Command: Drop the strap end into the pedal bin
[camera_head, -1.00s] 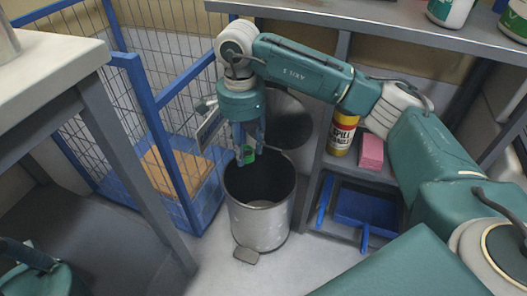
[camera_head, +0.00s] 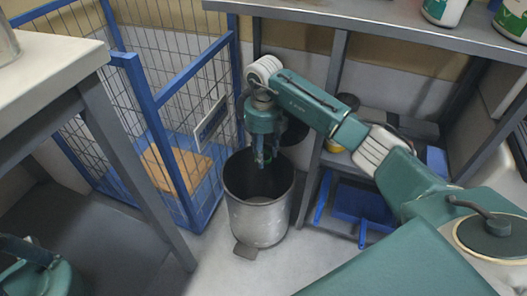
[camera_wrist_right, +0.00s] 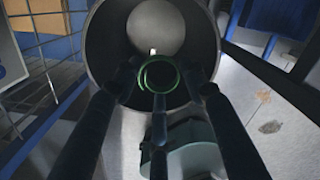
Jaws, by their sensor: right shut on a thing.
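The pedal bin (camera_head: 257,218) is a grey metal cylinder standing on the floor with its dark mouth open and its pedal at the front. Its raised lid (camera_head: 294,133) shows behind it, partly hidden by my right arm. My right gripper (camera_head: 262,164) points down over the bin's mouth, fingers at about rim level. It is shut on a small green piece, seen end-on as a green ring (camera_wrist_right: 159,74) in the right wrist view, which I take for the strap end. Beyond it the bin's inside shows. My left gripper is out of view; only part of that arm shows at lower left.
A blue-framed wire cage (camera_head: 160,125) with a cardboard piece (camera_head: 177,167) inside stands left of the bin. A grey shelf unit (camera_head: 309,180) with a blue dustpan (camera_head: 360,205) is on the right. A table (camera_head: 50,70) is at the left. Floor in front is clear.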

